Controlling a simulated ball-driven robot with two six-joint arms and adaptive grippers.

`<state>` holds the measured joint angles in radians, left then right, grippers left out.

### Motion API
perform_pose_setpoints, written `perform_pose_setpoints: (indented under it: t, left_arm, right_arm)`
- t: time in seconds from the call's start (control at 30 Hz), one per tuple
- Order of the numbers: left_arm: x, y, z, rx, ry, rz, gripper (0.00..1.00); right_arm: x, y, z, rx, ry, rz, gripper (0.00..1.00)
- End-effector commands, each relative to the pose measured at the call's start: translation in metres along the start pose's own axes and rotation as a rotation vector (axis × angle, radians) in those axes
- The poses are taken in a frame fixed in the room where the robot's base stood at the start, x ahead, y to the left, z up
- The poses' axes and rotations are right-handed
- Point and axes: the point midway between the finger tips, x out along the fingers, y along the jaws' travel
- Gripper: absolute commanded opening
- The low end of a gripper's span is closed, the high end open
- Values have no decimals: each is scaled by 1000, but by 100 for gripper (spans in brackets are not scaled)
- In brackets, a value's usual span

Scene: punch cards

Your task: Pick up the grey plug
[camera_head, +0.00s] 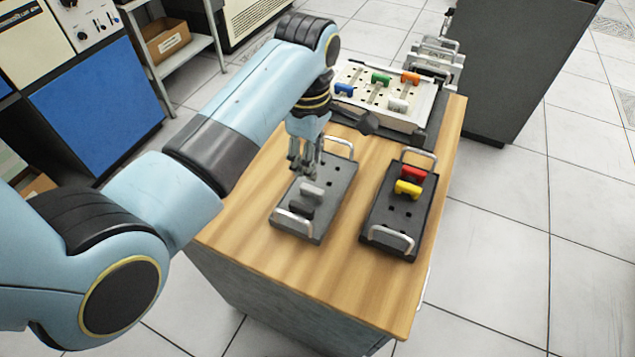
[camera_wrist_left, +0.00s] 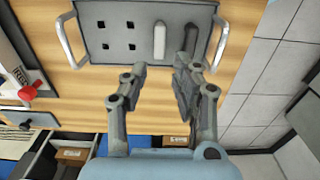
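The grey plug (camera_head: 312,190) sits in the dark grey tray (camera_head: 340,192) on the left of the wooden table, beside a black plug (camera_head: 299,207). My left gripper (camera_head: 305,160) hangs above this tray, pointing down, near the grey plug. In the left wrist view the grey plug (camera_wrist_left: 159,40) stands beyond the gap between the fingers of my left gripper (camera_wrist_left: 158,75). The fingers are apart, with nothing between them. The black plug (camera_wrist_left: 190,38) is partly hidden by the right-hand finger. My right gripper is not in view.
A second dark tray (camera_head: 376,218) holds a red plug (camera_head: 413,174) and a yellow plug (camera_head: 408,189). Behind, a white board (camera_head: 350,74) carries blue, green, orange and white plugs. Both trays have raised metal handles. The table front (camera_head: 350,285) is bare.

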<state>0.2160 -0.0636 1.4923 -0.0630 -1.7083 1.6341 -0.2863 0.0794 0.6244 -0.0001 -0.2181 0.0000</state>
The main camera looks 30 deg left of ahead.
Motion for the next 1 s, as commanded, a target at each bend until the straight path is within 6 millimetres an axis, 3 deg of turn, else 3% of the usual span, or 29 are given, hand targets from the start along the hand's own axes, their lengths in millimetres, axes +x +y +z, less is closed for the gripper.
perform_pose_setpoints:
  t: [0.1, 0.23, 0.6, 0.87, 1.0]
  left_arm:
    - [20, 0, 0, 0, 1, -2, 28]
    - [30, 0, 0, 0, 0, 1, 28]
    - [78, 1, 3, 1, 0, 0, 28]
    - [82, 1, 3, 1, 0, 2, 28]
    - [82, 1, 3, 1, 0, 1, 11]
  right_arm:
    - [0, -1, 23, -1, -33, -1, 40]
    - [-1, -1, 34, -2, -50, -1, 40]
    - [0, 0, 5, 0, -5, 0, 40]
    - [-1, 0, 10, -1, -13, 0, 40]
    - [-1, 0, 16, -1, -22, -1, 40]
